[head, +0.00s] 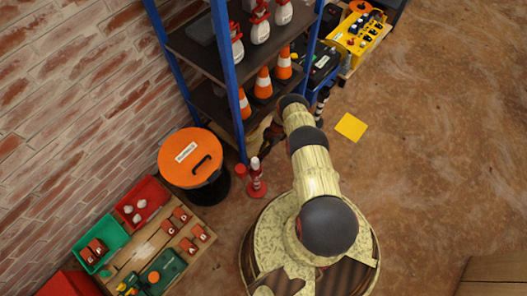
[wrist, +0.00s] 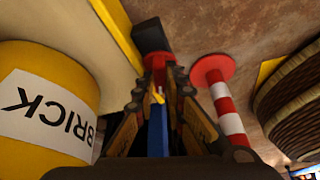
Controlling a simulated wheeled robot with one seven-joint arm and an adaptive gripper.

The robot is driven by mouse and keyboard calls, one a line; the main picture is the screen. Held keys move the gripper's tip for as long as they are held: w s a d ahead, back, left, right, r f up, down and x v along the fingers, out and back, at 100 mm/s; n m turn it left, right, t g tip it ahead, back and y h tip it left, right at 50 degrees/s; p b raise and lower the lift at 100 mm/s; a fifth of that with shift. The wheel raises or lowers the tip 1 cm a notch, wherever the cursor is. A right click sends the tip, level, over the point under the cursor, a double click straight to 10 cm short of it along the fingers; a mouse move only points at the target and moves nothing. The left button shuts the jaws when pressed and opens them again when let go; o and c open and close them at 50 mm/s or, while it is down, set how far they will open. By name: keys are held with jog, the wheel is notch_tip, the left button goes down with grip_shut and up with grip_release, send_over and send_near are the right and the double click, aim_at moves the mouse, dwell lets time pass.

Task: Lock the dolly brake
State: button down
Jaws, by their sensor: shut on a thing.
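In the wrist view my gripper (wrist: 160,88) is shut, its fingers closed around a small red piece (wrist: 159,65) beneath a black block (wrist: 152,36). The red piece looks like the brake lever, but its shape is mostly hidden by the fingers. A pale board (wrist: 65,22) with a yellow edge (wrist: 117,28) lies beside it and may be the dolly. A yellow drum marked BRICK (wrist: 45,100) stands at the left. In the head view my gripper (head: 270,133) is low beside the shelf, largely hidden by my arm, and the brake cannot be made out.
A blue-posted rack (head: 227,95) holds cones. An orange-lidded bin (head: 190,158) stands left. Open floor (head: 440,130) lies right.

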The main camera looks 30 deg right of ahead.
jog(key=shift+n, duration=0.4)
jog(key=c, duration=1.8)
grip_release()
jog(key=shift+c, duration=0.2)
